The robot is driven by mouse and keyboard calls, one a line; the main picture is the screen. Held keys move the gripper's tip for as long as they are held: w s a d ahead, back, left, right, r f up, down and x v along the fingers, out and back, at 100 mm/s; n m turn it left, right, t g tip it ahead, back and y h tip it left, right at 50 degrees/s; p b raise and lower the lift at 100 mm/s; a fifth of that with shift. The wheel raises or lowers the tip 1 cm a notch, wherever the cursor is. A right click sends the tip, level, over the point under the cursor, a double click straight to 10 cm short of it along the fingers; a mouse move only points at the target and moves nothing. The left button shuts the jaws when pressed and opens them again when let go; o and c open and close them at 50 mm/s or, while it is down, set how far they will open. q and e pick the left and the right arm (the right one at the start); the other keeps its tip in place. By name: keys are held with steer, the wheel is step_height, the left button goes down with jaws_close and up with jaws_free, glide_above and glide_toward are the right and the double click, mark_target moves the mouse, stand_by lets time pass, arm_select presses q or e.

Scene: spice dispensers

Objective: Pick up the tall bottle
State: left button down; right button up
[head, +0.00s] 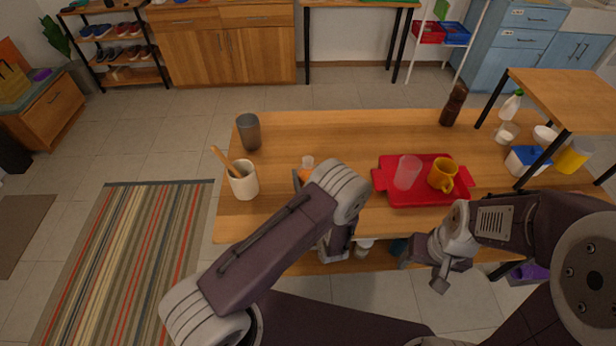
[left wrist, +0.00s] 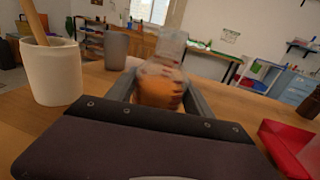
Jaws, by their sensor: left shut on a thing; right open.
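A clear bottle with orange contents (left wrist: 162,85) stands upright between the fingers of my left gripper (left wrist: 160,100), which is shut on it. In the head view the bottle (head: 307,164) shows only in part behind my left arm, over the table's left half. I cannot tell whether its base touches the table. My right gripper (head: 423,275) is open and empty, low in front of the table's near edge. A tall dark brown bottle or mill (head: 454,104) stands at the back right of the table.
A cream crock with a wooden utensil (head: 244,182) and a grey cup (head: 249,132) stand left of the held bottle. A red tray (head: 425,200) with a clear cup (head: 407,173) and yellow mug (head: 443,175) lies to the right. A wooden shelf (head: 570,98) stands far right. The table's back middle is clear.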

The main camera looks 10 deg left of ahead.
mark_target(308, 167)
arm_select(q)
steer(key=shift+r, duration=1.9)
steer(key=w+d+r, duration=0.5)
steer(key=d+r, duration=0.2)
steer(key=d, duration=0.3)
steer(key=shift+w+b, duration=0.35)
steer(key=shift+b, duration=0.05)
steer(key=shift+r, duration=0.15)
